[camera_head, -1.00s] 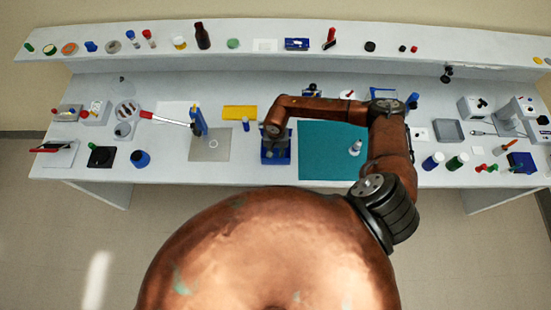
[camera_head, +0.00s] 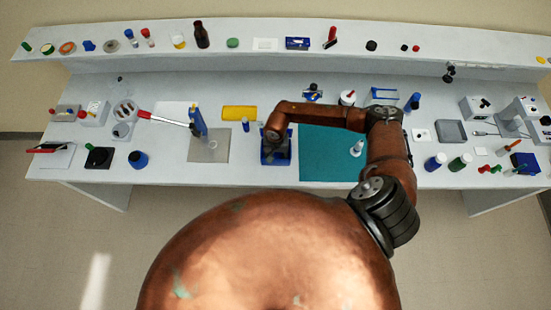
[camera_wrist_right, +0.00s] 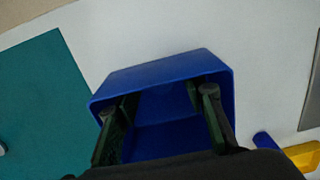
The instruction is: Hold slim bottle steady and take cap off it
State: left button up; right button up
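A small pale bottle (camera_head: 357,147) with a narrow top stands on the teal mat (camera_head: 325,165), right of my right gripper and apart from it; I cannot tell for sure that it is the slim bottle. My right gripper (camera_head: 274,146) points down over an open blue box (camera_head: 284,159). In the right wrist view, the gripper (camera_wrist_right: 160,105) has its fingers apart at the mouth of the blue box (camera_wrist_right: 165,78), with nothing visible between them. The wrist hides much of the box in the head view. My left gripper is not in view.
A yellow block (camera_head: 239,113) and a small blue-capped item (camera_head: 245,125) lie left of the blue box. A grey plate (camera_head: 208,146) with a blue stand (camera_head: 198,122) is farther left. A long shelf (camera_head: 270,53) runs along the back. The teal mat is mostly clear.

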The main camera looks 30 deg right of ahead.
jog(key=shift+r, duration=0.2)
jog(key=shift+w+r, duration=0.1)
jog(key=shift+r, duration=0.25)
notch_tip(320, 180, up, 11)
jog(key=b, duration=0.2)
jog(key=shift+r+b, duration=0.15)
jog(key=shift+b, duration=0.2)
